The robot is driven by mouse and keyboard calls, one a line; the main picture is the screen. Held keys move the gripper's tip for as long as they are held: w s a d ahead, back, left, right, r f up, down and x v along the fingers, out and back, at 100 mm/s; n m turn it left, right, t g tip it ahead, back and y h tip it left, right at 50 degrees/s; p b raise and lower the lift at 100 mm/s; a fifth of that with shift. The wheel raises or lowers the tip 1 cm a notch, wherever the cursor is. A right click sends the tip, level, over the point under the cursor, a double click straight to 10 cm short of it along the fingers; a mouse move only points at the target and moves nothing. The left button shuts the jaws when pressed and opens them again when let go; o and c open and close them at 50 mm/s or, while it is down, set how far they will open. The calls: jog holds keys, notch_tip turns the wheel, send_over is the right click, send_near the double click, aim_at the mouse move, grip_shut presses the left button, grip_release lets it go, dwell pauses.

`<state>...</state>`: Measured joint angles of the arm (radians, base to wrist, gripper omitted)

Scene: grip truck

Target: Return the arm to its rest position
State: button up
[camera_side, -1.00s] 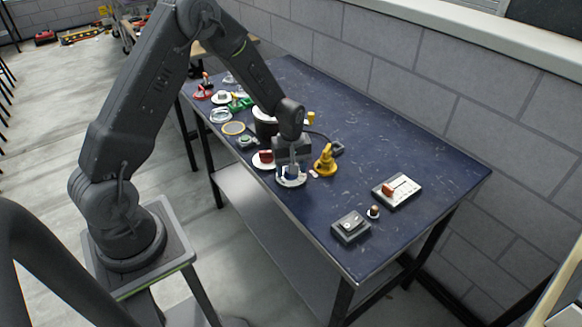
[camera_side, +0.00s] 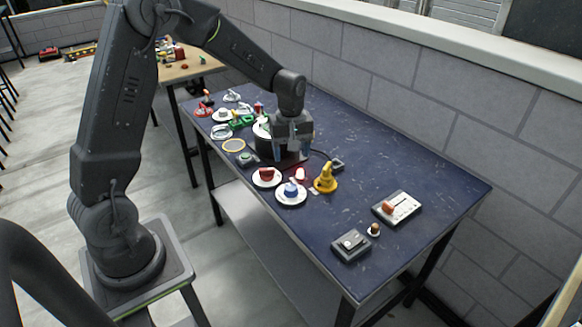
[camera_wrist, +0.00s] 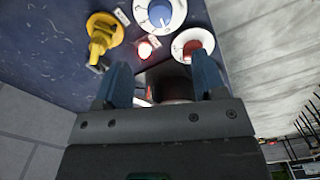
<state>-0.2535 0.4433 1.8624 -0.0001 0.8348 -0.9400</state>
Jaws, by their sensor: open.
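My gripper (camera_side: 291,150) is open and empty, raised above the middle of the dark blue table (camera_side: 400,165) in the side view. Its two blue fingers also show spread apart in the wrist view (camera_wrist: 160,85). A white round dial with a blue knob (camera_side: 291,193) sits below and in front of it; it shows at the top of the wrist view (camera_wrist: 160,12). A white dial with a red knob (camera_side: 266,176) is beside it. A yellow device (camera_side: 326,179) stands to the right. A dark round object behind the gripper is partly hidden by it.
A grey switch box (camera_side: 351,245), a small round button (camera_side: 374,230) and a white slider box (camera_side: 397,208) lie at the table's right end. A yellow ring (camera_side: 233,145) and several small devices are at the left. A block wall (camera_side: 440,115) runs behind. Air above the table's right half is free.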

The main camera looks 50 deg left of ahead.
jog(key=shift+r, duration=1.05)
jog(key=shift+r, duration=0.1)
jog(key=s+d+r+m+t, duration=0.3)
jog(key=s+d+r+m, duration=0.4)
jog(key=s+r, duration=0.4)
jog(key=s+d+r+m+t, duration=0.1)
jog(key=s+d+m, duration=0.1)
jog(key=s, duration=0.3)
jog(key=s+d+r+m+t, duration=0.1)
jog(key=s+m, duration=0.3)
jog(key=s, duration=0.1)
jog(key=shift+s+d+r+m+t, duration=0.25)
jog(key=shift+d+r+m+t, duration=0.05)
jog(key=shift+d+r, duration=0.1)
jog(key=shift+c, duration=0.3)
